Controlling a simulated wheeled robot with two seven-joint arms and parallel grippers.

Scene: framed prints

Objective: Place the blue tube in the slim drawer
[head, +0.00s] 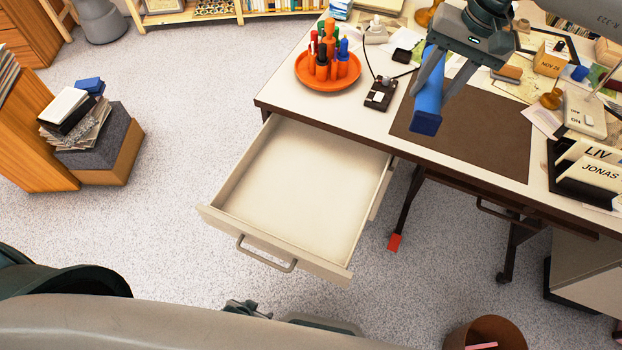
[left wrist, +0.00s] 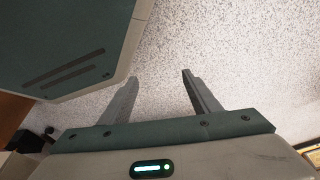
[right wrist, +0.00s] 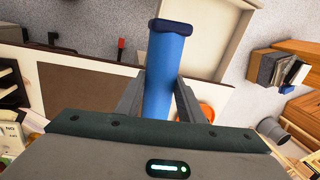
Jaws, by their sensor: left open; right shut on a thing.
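The blue tube (head: 429,90) is held by my right gripper (head: 433,92), its dark blue cap end hanging down above the brown desk mat. In the right wrist view the tube (right wrist: 163,80) stands between the two fingers of my right gripper (right wrist: 158,100), with the cap pointing toward the drawer. The slim drawer (head: 290,185) is pulled out from the desk's left front; its inside is bare. It also shows in the right wrist view (right wrist: 215,45). My left gripper (left wrist: 160,78) is open and empty over the speckled floor.
The white desk (head: 370,125) carries an orange tray (head: 345,84) of pens and bottles, a small black device (head: 381,95) and the brown mat (head: 475,135). A black name-card holder (head: 585,185) stands at the right. A brown bin (head: 485,330) sits on the floor.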

